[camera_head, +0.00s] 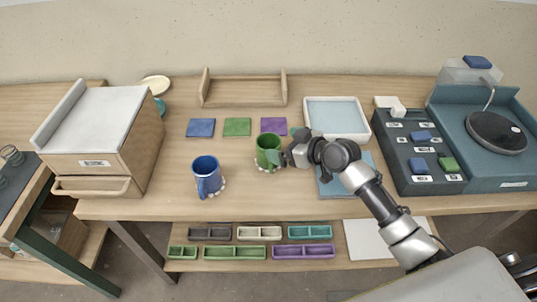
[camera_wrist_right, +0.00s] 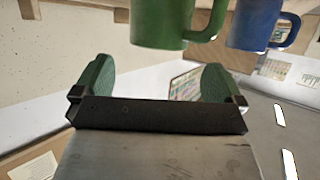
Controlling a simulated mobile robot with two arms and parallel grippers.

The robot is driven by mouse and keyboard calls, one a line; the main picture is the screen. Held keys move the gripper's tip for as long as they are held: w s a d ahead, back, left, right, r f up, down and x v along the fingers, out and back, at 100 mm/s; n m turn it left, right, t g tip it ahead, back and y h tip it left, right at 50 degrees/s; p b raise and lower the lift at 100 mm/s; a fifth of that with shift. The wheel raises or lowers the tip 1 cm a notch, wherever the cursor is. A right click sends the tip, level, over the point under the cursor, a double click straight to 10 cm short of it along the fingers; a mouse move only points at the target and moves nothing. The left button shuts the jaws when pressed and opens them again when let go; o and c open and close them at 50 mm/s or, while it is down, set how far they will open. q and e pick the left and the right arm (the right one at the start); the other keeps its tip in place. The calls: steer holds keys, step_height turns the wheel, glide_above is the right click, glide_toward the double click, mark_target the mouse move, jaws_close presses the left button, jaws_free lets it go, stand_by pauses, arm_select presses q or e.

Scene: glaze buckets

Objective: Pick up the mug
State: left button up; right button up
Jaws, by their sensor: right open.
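A green mug (camera_head: 268,151) stands upright on the wooden table, and a blue mug (camera_head: 207,175) stands to its left with its handle toward the front. In the right wrist view the green mug (camera_wrist_right: 162,22) is at the top, beyond the fingertips, and the blue mug (camera_wrist_right: 262,22) is to its right. My right gripper (camera_head: 287,153) is right beside the green mug, on its right side. It is open with nothing between its green fingertips, as the right wrist view (camera_wrist_right: 156,82) shows. I cannot tell whether a finger touches the mug. My left gripper is not in view.
Blue (camera_head: 201,128), green (camera_head: 237,127) and purple (camera_head: 273,126) mats lie behind the mugs. A tray (camera_head: 337,103) stands behind my right arm. A drawer cabinet (camera_head: 122,145) is at left, a control box (camera_head: 408,150) at right. Compartment trays (camera_head: 235,253) sit on the lower shelf.

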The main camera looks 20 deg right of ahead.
mark_target(260, 138)
steer(key=shift+f+p+x, duration=0.15)
steer(key=shift+p+x, duration=0.1)
steer(key=shift+x, duration=1.1)
steer(key=shift+f+p+x, duration=0.2)
steer(key=shift+x, duration=1.15)
steer(key=shift+s+d, duration=0.1)
steer(key=shift+d, duration=0.1)
steer(key=c, duration=1.4)
steer(key=shift+r, duration=0.45)
steer(key=s+d+r+b, duration=0.2)
steer(key=d+r+b, duration=0.1)
steer(key=d+r, duration=0.7)
steer(key=shift+d+r, duration=0.15)
steer(key=shift+d, duration=0.6)
